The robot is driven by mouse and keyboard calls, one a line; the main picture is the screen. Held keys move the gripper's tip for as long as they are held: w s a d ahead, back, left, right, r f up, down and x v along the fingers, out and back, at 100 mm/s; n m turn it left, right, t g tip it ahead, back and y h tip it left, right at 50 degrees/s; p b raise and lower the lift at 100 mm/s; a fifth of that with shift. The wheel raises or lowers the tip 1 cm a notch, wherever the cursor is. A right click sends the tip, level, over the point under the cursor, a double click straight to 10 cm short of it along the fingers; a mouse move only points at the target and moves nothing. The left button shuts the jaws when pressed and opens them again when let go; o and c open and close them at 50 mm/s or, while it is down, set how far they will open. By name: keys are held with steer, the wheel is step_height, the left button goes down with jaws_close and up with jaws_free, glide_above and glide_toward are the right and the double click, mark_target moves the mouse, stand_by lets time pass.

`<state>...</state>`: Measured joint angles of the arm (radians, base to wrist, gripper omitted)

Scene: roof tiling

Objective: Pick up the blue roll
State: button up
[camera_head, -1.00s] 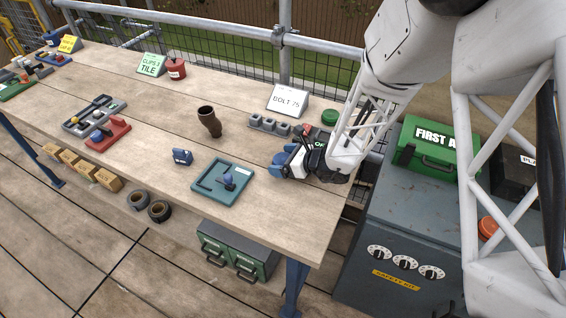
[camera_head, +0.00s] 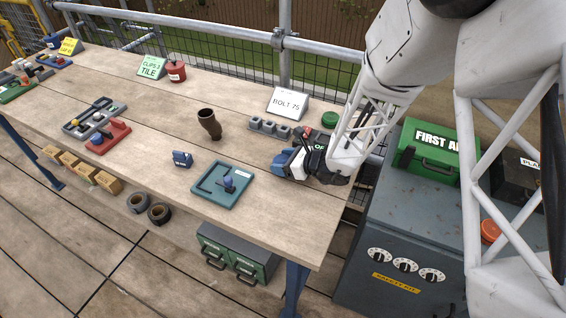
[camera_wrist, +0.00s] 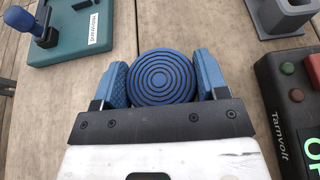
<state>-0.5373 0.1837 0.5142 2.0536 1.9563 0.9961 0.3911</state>
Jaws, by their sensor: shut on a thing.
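The blue roll (camera_wrist: 161,76) shows end-on in the wrist view, a round face with concentric rings. My gripper (camera_wrist: 162,80) has its two blue-padded fingers on either side of it, closed against its sides. In the head view my gripper (camera_head: 284,163) is low over the right part of the workbench, right of the teal tray. There the roll cannot be told apart from the blue fingers. Whether the roll touches the bench is unclear.
The teal tray (camera_head: 207,188) with a blue lever-like piece stands left of my gripper. Grey blocks (camera_head: 268,126) and a BOLT 75 sign (camera_head: 289,103) are behind. A dark device (camera_wrist: 290,95) with buttons lies close on the right. A brown pipe piece (camera_head: 209,124) stands further left.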

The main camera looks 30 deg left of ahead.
mark_target(283, 161)
steer(key=shift+r, duration=1.55)
steer(key=s+d, duration=0.3)
steer(key=s, duration=0.1)
steer(key=s+d+r, duration=0.1)
steer(key=s+d, duration=0.6)
steer(key=s, duration=0.1)
steer(key=shift+d+r, duration=0.25)
